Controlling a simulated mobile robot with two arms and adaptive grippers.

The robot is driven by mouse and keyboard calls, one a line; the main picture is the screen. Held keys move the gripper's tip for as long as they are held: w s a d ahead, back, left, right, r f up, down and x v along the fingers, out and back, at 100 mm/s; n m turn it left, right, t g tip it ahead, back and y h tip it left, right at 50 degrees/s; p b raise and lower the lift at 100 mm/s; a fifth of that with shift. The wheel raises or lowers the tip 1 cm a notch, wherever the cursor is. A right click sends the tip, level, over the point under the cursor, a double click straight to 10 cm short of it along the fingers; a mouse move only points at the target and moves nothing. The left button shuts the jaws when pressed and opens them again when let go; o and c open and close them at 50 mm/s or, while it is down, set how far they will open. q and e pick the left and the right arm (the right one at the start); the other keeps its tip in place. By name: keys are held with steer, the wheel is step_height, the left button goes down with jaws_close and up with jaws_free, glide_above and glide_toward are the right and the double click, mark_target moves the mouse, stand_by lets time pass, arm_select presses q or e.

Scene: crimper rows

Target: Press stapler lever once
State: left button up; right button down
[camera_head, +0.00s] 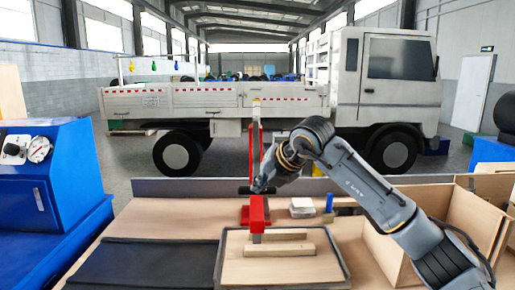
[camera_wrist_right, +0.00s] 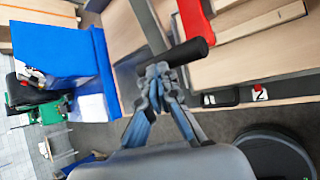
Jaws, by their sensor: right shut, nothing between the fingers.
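The red stapler (camera_head: 256,214) stands on the wooden bench in the middle of the head view, over a framed board. A tall red upright (camera_head: 251,150) rises behind its head. The lever's black handle (camera_head: 245,190) lies level across the red frame. In the right wrist view the black handle (camera_wrist_right: 187,51) crosses just past the fingertips, with the red part (camera_wrist_right: 194,18) beyond it. My right gripper (camera_head: 266,182) is shut and empty, right at the handle; its fingers (camera_wrist_right: 157,80) show in the wrist view. I cannot tell whether they touch the handle. My left gripper is out of view.
Wooden strips (camera_head: 280,249) lie on the framed board (camera_head: 235,272) below the stapler. A black mat (camera_head: 135,265) lies left, an open wooden box (camera_head: 455,215) stands right. A blue machine (camera_head: 70,170) is at the far left, with a truck (camera_head: 230,97) behind.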

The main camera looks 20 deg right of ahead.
steer(key=shift+f+b, duration=1.6)
steer(key=shift+f, duration=0.55)
stand_by(1.3)
steer(key=shift+f, duration=0.15)
steer(key=shift+w+d+f, duration=0.1)
steer(key=shift+f, duration=0.15)
steer(key=shift+b, duration=0.35)
steer(key=shift+f+b, duration=0.35)
steer(key=shift+f, duration=0.1)
steer(key=shift+f, duration=0.3)
stand_by(0.4)
steer(key=shift+f+b, duration=0.35)
steer(key=shift+b, duration=0.15)
stand_by(0.7)
